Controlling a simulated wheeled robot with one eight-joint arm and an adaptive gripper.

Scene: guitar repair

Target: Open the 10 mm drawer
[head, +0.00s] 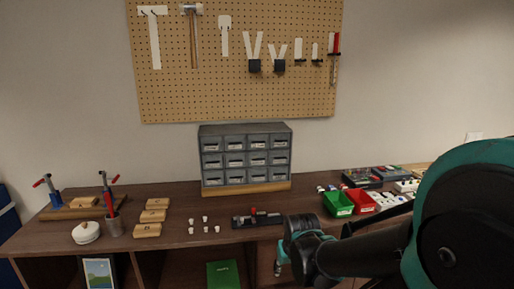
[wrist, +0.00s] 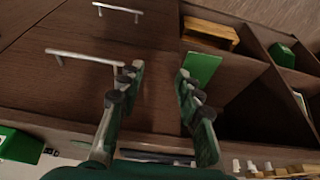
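A grey small-parts cabinet (head: 245,130) stands upright at the back of the workbench, on a light wooden base. Its several small drawers have pale labels, too small to read, so I cannot tell which one is marked 10 mm. All of its drawers look shut. My gripper (head: 279,268) is low at the bench's front edge, well in front of and below the cabinet. In the wrist view my gripper (wrist: 158,72) is open, its two fingers apart with nothing between them. The cabinet is not clearly seen in the wrist view.
The wooden workbench (head: 180,198) holds wooden blocks (head: 148,230), several small white pieces (head: 205,229), a dark tool holder (head: 257,220), green (head: 338,204) and red (head: 359,201) bins. Metal handles (wrist: 85,56) and open shelves are near my gripper. Tools hang on the pegboard (head: 240,95).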

